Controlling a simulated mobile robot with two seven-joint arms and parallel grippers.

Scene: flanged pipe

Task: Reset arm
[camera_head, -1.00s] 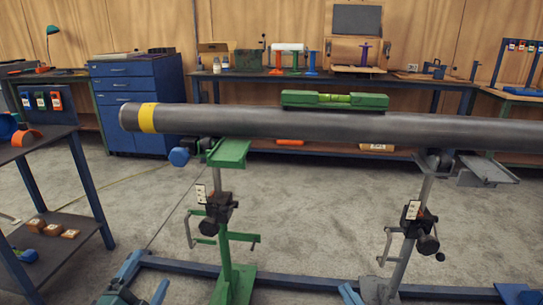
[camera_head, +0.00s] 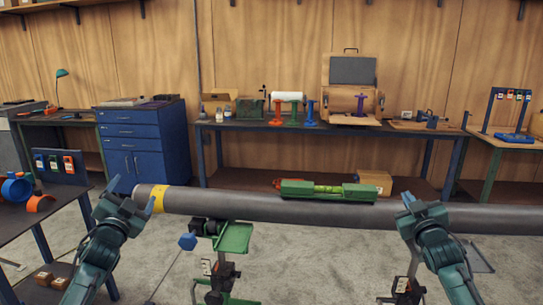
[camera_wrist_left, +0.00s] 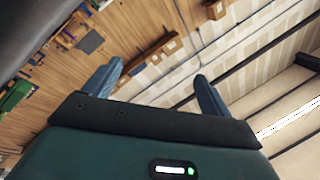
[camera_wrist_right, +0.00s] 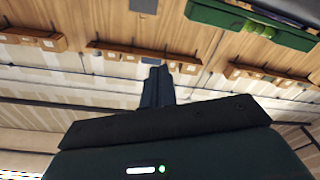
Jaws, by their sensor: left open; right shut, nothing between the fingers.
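My left gripper (camera_head: 139,199) is raised at the left end of the pipe in the head view, by the yellow band. Its two fingers stand apart and empty in the left wrist view (camera_wrist_left: 157,88). My right gripper (camera_head: 419,201) is raised in front of the pipe's right part. Its fingers are together with nothing between them in the right wrist view (camera_wrist_right: 157,86). Both grippers point upward. The grey pipe (camera_head: 240,207) lies level across the stands, with a green level (camera_head: 328,190) on top. My forearms hide parts of the pipe and stands.
A green stand (camera_head: 235,238) supports the pipe's left part. A side table with blue and orange rings (camera_head: 38,203) stands at the left. A blue drawer cabinet (camera_head: 145,145) and a long workbench (camera_head: 290,126) are behind the pipe. Open grey floor lies between.

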